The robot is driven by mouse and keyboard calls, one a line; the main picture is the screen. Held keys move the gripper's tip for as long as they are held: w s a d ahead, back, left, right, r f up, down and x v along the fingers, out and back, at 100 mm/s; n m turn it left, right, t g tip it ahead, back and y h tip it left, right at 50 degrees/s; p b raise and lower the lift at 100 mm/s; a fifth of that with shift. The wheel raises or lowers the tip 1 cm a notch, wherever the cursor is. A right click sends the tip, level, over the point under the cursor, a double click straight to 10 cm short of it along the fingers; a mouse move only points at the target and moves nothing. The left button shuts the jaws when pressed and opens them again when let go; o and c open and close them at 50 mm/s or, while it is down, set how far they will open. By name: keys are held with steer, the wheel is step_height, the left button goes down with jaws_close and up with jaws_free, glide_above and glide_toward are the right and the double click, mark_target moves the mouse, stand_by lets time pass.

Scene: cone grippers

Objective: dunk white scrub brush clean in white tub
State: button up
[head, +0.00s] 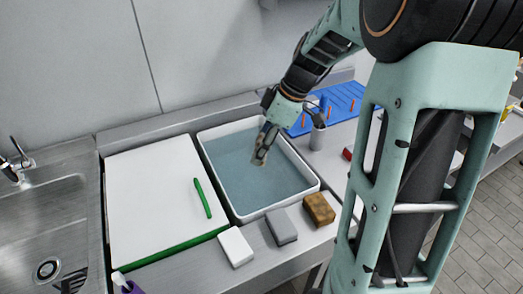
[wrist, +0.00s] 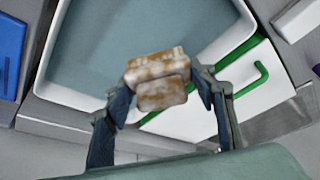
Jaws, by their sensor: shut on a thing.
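My gripper (head: 266,133) is over the white tub (head: 218,178), which holds bluish water (head: 245,180). It is shut on the scrub brush (head: 260,156), a small white block with brown, dirty-looking stains. In the wrist view the brush (wrist: 158,80) sits between the two fingers of my gripper (wrist: 163,84), its brown patches facing the camera. The tub's white wall also shows in the wrist view (wrist: 225,42). Whether the brush touches the water is hard to tell.
White (head: 236,246), grey (head: 281,227) and brown (head: 319,209) blocks stand on the counter before the tub. A white board (head: 145,195) with a green strip lies left, beside the sink (head: 35,225). A metal cup (head: 318,137) and blue rack (head: 345,98) are right of the tub.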

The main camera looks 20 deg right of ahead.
steer(key=shift+w+d+f, duration=0.1)
steer(key=shift+w, duration=0.25)
steer(key=shift+f, duration=0.15)
steer(key=shift+f+b, duration=4.3)
steer(key=shift+f, duration=2.65)
steer(key=shift+r, duration=0.1)
steer(key=shift+r+p, duration=3.9)
steer(key=shift+r, duration=2.7)
steer(key=shift+r+p, duration=1.15)
steer(key=shift+r, duration=0.8)
